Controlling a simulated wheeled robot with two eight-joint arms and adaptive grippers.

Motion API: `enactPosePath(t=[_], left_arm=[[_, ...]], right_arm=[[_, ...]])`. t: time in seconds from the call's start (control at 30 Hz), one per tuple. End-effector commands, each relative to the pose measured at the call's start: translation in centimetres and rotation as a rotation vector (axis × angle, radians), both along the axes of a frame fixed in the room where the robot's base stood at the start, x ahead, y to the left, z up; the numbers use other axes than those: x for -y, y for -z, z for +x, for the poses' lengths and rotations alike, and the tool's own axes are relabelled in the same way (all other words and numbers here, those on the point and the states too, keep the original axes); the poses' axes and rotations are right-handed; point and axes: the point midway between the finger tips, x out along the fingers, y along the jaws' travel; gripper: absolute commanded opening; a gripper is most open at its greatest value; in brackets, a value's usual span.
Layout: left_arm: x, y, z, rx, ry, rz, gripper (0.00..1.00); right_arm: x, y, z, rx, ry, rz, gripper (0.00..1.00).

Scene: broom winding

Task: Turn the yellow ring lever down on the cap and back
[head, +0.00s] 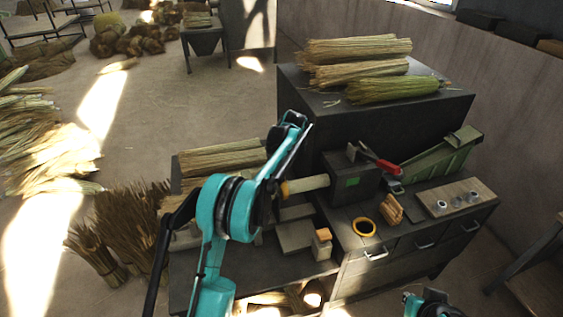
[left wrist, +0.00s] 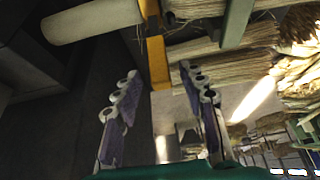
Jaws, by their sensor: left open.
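A yellow part (head: 285,188), which looks like the ring lever, sits at the left end of a cream cylinder (head: 308,184) on the dark machine. In the left wrist view the yellow lever (left wrist: 155,48) shows as an upright strip beside the cream cylinder (left wrist: 90,20). My left gripper (left wrist: 158,70) is open, its two purple-padded fingers pointing at the lever. The strip's lower end appears between the fingertips; I cannot tell whether they touch it. I cannot make out the cap separately. Only a piece of my right arm shows at the bottom edge.
The dark machine (head: 350,184) has a red-handled clamp (head: 376,160) on top. A yellow ring (head: 363,227), wooden pieces (head: 391,209) and a board with metal cups (head: 455,197) lie on the bench to its right. Straw bundles (head: 222,158) lie behind my left arm.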

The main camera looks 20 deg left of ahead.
Motion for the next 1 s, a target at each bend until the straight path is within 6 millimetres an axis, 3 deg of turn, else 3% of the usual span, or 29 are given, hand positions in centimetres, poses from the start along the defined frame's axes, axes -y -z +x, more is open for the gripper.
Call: enactPosePath(t=[0.2, 0.4, 0.9, 1.0], left_arm=[[1.2, -4.1, -1.8, 0.0, -0.001, 0.0, 0.41], [1.7, -6.2, -2.6, 0.0, -0.001, 0.0, 0.41], [1.8, -6.5, -2.8, 0.0, 0.0, 0.0, 0.41], [2.0, -6.9, -3.6, 0.002, 0.011, -0.001, 0.41]], right_arm=[[0.0, 0.0, 0.0, 0.0, 0.0, 0.0, 0.0], [0.0, 0.0, 0.0, 0.0, 0.0, 0.0, 0.0], [0.0, 0.0, 0.0, 0.0, 0.0, 0.0, 0.0], [0.0, 0.3, 0.0, 0.0, 0.0, 0.0, 0.0]])
